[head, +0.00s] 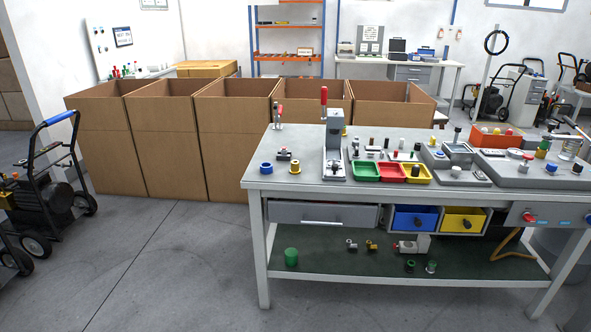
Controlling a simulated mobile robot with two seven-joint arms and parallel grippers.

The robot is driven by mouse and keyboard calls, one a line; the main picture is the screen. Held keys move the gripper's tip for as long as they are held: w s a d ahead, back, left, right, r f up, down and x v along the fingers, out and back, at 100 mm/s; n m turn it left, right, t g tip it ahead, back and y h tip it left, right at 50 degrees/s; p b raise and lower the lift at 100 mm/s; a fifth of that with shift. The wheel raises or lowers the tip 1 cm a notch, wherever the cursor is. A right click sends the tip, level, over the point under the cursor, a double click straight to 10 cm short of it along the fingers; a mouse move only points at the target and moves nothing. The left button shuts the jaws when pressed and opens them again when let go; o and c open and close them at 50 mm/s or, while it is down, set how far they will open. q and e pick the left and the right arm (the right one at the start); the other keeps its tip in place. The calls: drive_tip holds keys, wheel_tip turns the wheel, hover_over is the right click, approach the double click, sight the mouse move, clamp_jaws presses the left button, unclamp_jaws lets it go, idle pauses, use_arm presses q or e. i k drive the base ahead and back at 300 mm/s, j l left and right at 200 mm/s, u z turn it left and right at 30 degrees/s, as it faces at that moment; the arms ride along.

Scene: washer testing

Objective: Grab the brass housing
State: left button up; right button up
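The workbench (320,183) stands at the centre right with many small parts on it. A small brass-coloured part (295,167) sits near its left end, beside a blue ring (266,168). Another brass-coloured fitting (371,246) lies on the green lower shelf, next to a greyish fitting (351,245). I cannot tell at this size which of these is the brass housing. Neither of my grippers is in view, and nothing in view is being held.
Large open cardboard boxes (168,165) stand in a row behind and left of the bench. A press (334,150) and red, green and yellow trays (391,180) occupy the benchtop. A wheeled machine (45,190) stands at far left. The floor in front is clear.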

sight(294, 170)
drive_tip(key=i+j, duration=0.85)
drive_tip(key=i+j+z, duration=0.1)
drive_tip(key=i+j, duration=0.75)
drive_tip(key=j, duration=0.1)
